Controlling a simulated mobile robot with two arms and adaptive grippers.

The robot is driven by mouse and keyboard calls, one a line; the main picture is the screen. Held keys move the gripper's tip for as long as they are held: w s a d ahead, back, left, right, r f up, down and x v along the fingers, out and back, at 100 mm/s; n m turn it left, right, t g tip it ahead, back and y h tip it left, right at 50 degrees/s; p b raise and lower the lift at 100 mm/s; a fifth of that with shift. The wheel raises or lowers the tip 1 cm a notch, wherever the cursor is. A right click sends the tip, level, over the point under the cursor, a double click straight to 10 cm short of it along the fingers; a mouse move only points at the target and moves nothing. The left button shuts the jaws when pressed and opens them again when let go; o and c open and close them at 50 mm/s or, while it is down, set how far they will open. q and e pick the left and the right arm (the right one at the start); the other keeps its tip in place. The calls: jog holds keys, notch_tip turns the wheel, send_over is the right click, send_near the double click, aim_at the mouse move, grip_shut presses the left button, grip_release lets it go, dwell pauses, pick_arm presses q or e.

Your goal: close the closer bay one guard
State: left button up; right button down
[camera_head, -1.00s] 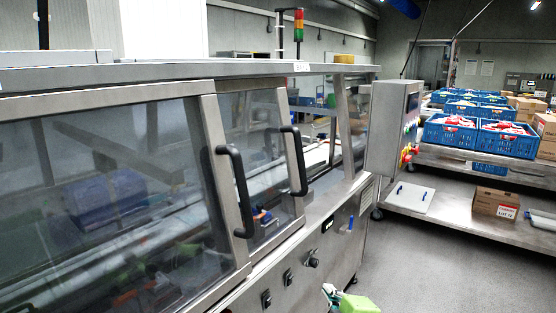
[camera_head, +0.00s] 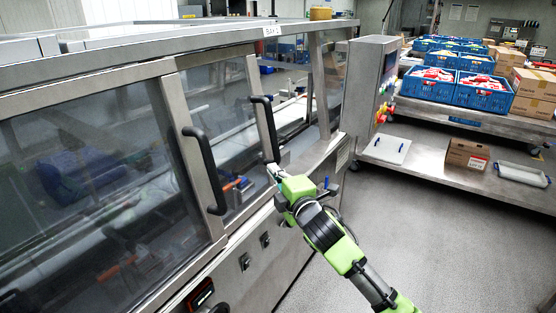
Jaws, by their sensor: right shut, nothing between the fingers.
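The near guard (camera_head: 95,175) is a clear panel in a steel frame on the machine's left, with an upright black handle (camera_head: 203,170) on its right edge. A second framed clear guard (camera_head: 222,120) is beyond it, with its own black handle (camera_head: 265,128). I cannot tell how far either guard stands from its frame. My right gripper (camera_head: 275,170), green and black, is shut and empty at the lower end of the second guard's handle. I cannot tell whether it touches. My left gripper is not in view.
The steel machine top (camera_head: 170,42) runs above the guards. A control box (camera_head: 370,82) with coloured buttons stands at the far end. Shelving with blue crates (camera_head: 484,92) and cardboard boxes is on the right. Grey floor (camera_head: 440,225) is clear between machine and shelving.

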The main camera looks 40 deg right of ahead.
aim_at(278, 163)
jog(key=shift+w+d+f+p, duration=0.1)
jog(key=shift+w+d+p, duration=0.6)
jog(key=shift+w+d, duration=1.05)
